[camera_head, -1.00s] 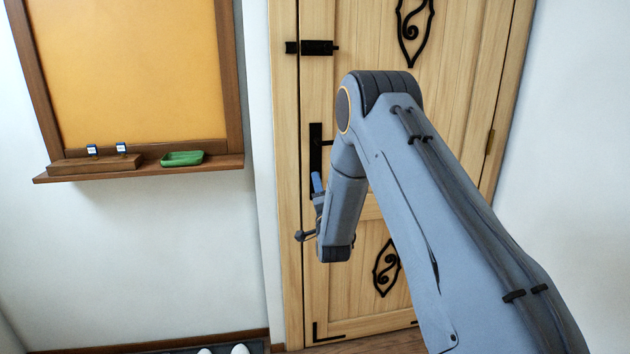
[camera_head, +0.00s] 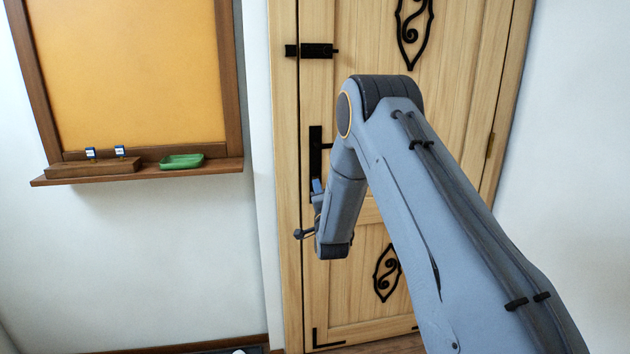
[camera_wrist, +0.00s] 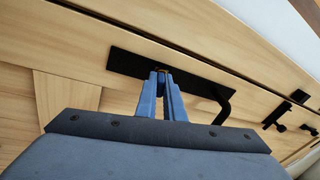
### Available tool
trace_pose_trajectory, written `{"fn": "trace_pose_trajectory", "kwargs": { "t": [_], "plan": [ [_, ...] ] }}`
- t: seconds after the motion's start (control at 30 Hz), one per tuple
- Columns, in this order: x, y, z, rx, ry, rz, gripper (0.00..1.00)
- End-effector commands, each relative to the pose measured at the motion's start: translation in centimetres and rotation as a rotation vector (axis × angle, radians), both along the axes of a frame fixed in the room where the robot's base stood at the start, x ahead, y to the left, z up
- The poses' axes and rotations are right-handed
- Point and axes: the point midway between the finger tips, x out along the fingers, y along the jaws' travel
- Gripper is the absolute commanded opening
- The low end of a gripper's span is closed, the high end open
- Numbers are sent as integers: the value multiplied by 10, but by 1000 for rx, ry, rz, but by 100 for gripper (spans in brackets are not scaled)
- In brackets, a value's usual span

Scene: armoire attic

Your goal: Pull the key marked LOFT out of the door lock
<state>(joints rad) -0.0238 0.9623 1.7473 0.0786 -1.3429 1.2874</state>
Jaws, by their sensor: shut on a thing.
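The door (camera_head: 360,290) is pale wood with black fittings and looks closed. Its tall black lock plate (camera_head: 315,150) is partly behind my arm; in the wrist view the plate (camera_wrist: 135,64) lies across the door with a bent black handle (camera_wrist: 224,105). My gripper (camera_wrist: 163,76) has its blue fingers close together at the plate, shut on the key. Only a small brownish bit of the key (camera_wrist: 163,70) shows between the tips; its LOFT marking is hidden. In the head view my gripper (camera_head: 317,186) is just below the handle, mostly hidden by my wrist.
Left of the door, a wooden ledge (camera_head: 215,166) under an orange board (camera_head: 130,75) holds a green tray (camera_head: 182,161) and a wooden block (camera_head: 95,168) with two small blue-white tags. A black bolt (camera_head: 316,50) sits above the lock plate.

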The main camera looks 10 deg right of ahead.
Motion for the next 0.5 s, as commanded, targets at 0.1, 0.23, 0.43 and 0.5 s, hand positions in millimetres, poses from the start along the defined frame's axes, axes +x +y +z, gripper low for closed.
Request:
{"fn": "trace_pose_trajectory", "kwargs": {
  "t": [0.1, 0.23, 0.43, 0.5],
  "plan": [
    [0, 0, 0, 0, 0, 0, 0],
    [-3, 0, -1, 0, 0, 0, 0],
    [-10, 1, -2, 0, 1, 0, 0],
    [-13, 1, -3, 0, 1, 0, 0]
  ]
}}
